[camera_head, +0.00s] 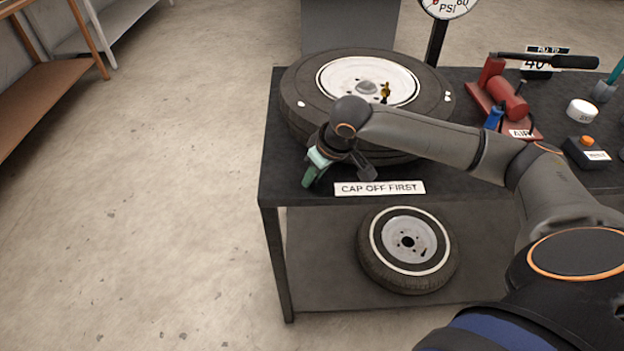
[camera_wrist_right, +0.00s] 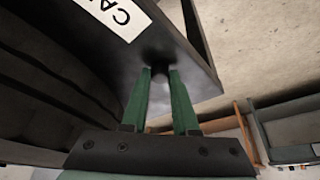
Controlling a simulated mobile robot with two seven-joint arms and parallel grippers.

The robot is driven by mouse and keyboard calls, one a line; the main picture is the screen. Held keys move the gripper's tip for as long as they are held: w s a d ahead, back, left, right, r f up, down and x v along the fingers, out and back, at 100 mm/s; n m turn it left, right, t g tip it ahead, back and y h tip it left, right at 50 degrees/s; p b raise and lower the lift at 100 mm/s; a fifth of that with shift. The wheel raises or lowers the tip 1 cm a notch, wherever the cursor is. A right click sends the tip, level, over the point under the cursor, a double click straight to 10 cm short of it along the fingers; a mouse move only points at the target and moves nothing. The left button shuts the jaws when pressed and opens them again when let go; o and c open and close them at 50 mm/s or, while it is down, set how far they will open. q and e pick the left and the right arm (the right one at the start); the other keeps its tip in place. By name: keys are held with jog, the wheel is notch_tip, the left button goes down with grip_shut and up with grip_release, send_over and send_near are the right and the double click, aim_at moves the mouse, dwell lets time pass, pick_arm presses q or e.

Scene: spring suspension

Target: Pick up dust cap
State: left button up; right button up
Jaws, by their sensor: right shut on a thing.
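My right gripper (camera_head: 314,168), with green fingers, is at the front left of the table, beside the upper tyre. In the right wrist view, its fingers (camera_wrist_right: 160,72) are shut on a small dark piece (camera_wrist_right: 158,69) between their tips, which I take to be the dust cap. The cap does not show clearly in the head view. A brass-coloured valve piece (camera_head: 385,92) stands on the white wheel (camera_head: 340,72) of the tyre lying flat on the table. My left gripper is not in view.
The dark table (camera_head: 282,185) carries a "CAP OFF FIRST" label (camera_head: 380,188), a red air pump (camera_head: 505,100), a white round container (camera_head: 582,110) and a black box with an orange button (camera_head: 587,152). A second wheel (camera_head: 408,250) lies below. Floor at left is clear.

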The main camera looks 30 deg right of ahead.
grip_shut()
jog(key=shift+r, duration=0.1)
jog(key=shift+r, duration=0.55)
notch_tip(320, 180, up, 2)
jog(key=shift+d+r+p, duration=0.1)
jog(key=shift+r+p, duration=0.15)
jog(key=shift+p, duration=0.05)
jog(key=s+d+r+p, duration=0.3)
jog(key=s+d+r, duration=0.3)
jog(key=s+r, duration=0.6)
jog(key=shift+s+p, duration=0.2)
jog(key=shift+p, duration=0.2)
